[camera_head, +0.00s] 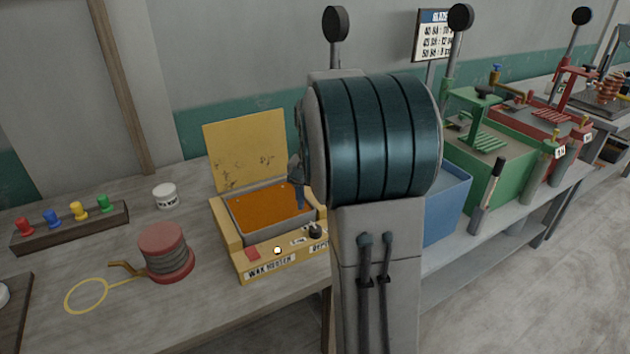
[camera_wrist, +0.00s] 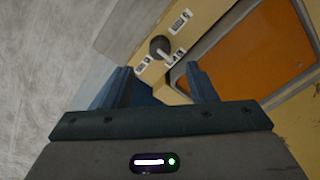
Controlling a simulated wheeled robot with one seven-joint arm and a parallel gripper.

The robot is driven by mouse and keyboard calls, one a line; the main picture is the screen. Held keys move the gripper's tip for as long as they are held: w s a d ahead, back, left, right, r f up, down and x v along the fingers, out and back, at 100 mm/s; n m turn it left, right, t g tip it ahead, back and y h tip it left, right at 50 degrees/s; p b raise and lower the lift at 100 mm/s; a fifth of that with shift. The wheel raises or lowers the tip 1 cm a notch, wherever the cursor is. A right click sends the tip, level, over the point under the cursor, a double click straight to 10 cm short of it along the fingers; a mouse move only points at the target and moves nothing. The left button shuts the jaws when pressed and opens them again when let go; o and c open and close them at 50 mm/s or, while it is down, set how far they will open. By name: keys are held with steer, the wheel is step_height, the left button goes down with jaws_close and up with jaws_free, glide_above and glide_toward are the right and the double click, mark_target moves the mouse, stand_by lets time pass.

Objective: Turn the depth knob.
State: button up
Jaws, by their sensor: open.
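The depth knob (camera_wrist: 159,46) is a small dark round knob with a pale pointer on the yellow front panel of the wax heater. In the head view the dark knob (camera_head: 315,231) sits at the right of the panel, beside a partly hidden label. My gripper (camera_wrist: 158,76) is open and empty in the wrist view, its two dark fingers apart. The knob shows just beyond the fingertips, between their lines, with no visible contact. In the head view a gripper finger (camera_head: 299,190) shows over the heater's right side; my arm hides the rest.
The wax heater's yellow lid (camera_head: 246,150) stands open behind the orange wax (camera_head: 262,208). A red coil pot (camera_head: 166,252) and a rack of coloured pegs (camera_head: 70,226) lie left. A blue bin (camera_head: 446,205) and green press (camera_head: 492,145) stand right.

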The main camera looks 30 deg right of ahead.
step_height(320, 180, up, 7)
stand_by(0.5)
